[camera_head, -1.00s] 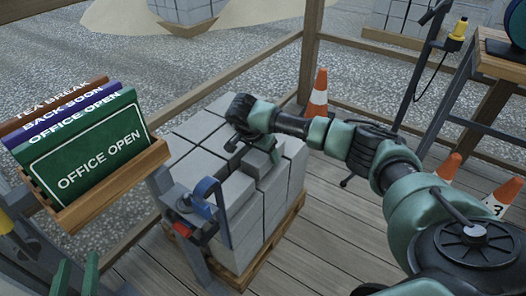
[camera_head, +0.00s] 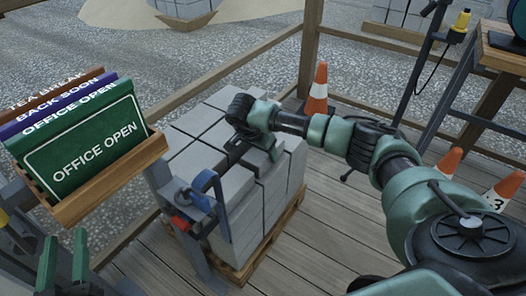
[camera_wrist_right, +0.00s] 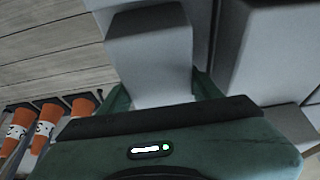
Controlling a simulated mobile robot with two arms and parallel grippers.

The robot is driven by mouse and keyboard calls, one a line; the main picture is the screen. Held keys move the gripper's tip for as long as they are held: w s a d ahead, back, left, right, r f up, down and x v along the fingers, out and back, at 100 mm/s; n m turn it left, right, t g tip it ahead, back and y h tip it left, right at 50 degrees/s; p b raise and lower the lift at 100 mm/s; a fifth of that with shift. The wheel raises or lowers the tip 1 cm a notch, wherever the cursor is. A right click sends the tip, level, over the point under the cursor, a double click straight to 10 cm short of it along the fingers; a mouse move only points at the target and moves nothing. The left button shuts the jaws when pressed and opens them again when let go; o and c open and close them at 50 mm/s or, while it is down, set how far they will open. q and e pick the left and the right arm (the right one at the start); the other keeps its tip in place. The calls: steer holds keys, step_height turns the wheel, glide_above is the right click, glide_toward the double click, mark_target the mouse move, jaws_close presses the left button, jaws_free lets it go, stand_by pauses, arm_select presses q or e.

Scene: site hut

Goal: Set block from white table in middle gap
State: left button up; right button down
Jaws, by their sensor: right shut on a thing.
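A stack of light grey blocks (camera_head: 200,158) stands on a wooden pallet (camera_head: 243,271) in the head view. My right gripper (camera_head: 256,155) is low over the top of the stack. In the right wrist view, the gripper (camera_wrist_right: 160,92) is shut on a grey block (camera_wrist_right: 150,50), with one green finger on each side. Other grey blocks (camera_wrist_right: 275,55) lie close to its right there, with a dark gap between. Whether the held block touches the stack is unclear. My left gripper (camera_head: 63,262) is open and empty at the lower left. No white table can be made out.
A sign rack (camera_head: 110,182) with office signs stands left of the stack. A blue and red tool (camera_head: 205,190) is on a post at the stack's front left. Orange cones (camera_head: 317,90) and wooden railings (camera_head: 310,45) border the plank floor. Front floor is clear.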

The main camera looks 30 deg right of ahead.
steer(key=shift+r, duration=0.15)
steer(key=shift+c, duration=1.2)
jaws_free()
steer(key=shift+s+f, duration=0.1)
steer(key=shift+f, duration=0.1)
steer(key=shift+a+r, duration=0.1)
steer(key=shift+r, duration=0.25)
steer(key=p+v, duration=0.2)
steer(key=v, duration=0.5)
arm_select(q)
steer(key=s+a+f+g+y, duration=0.2)
steer(key=f+g, duration=0.4)
steer(key=f, duration=0.4)
steer(key=shift+s+a, duration=0.2)
steer(key=shift+s, duration=0.45)
arm_select(e)
steer(key=shift+r, duration=0.15)
